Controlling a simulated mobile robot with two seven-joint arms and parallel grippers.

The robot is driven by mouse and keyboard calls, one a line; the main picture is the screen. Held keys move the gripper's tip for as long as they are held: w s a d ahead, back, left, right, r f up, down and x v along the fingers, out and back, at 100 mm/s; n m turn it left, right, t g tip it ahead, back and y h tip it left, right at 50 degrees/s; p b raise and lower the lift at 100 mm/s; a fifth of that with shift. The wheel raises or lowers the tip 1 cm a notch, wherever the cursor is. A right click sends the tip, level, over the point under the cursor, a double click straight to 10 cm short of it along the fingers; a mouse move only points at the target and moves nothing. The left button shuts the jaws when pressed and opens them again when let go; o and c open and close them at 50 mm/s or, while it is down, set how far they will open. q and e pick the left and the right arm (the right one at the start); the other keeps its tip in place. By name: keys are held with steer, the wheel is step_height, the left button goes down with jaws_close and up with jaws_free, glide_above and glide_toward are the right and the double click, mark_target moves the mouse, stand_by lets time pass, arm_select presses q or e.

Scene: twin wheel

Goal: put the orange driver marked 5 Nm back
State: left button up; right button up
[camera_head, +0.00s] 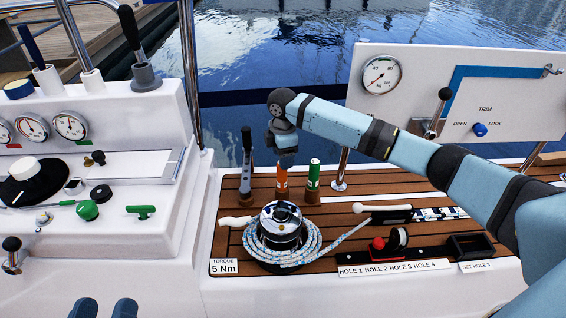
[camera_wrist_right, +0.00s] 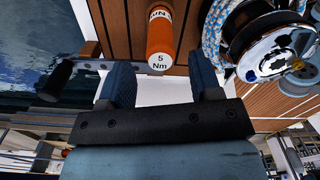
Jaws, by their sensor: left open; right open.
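The orange driver (camera_head: 282,183) stands upright on the teak deck just behind the winch. Its end, marked 5 Nm, faces the camera in the right wrist view (camera_wrist_right: 160,40). My right gripper (camera_head: 286,153) is open just above the orange driver. In the right wrist view its two fingers (camera_wrist_right: 161,72) lie on either side of the driver's end, with gaps showing on both sides.
A green driver (camera_head: 313,183) stands close right of the orange one. A grey lever (camera_head: 246,165) stands to its left. Labelled holes (camera_head: 388,269) and a black tray (camera_head: 471,246) lie right.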

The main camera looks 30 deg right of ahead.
step_height(320, 180, up, 5)
steer(key=shift+f+p, duration=0.1)
steer(key=shift+p, duration=0.65)
steer(key=shift+r, duration=0.55)
arm_select(q)
steer(key=shift+w+a+f+y, duration=0.1)
steer(key=shift+a+f+y, duration=0.2)
steer(key=shift+a+y, duration=0.1)
arm_select(e)
steer(key=shift+f, duration=0.1)
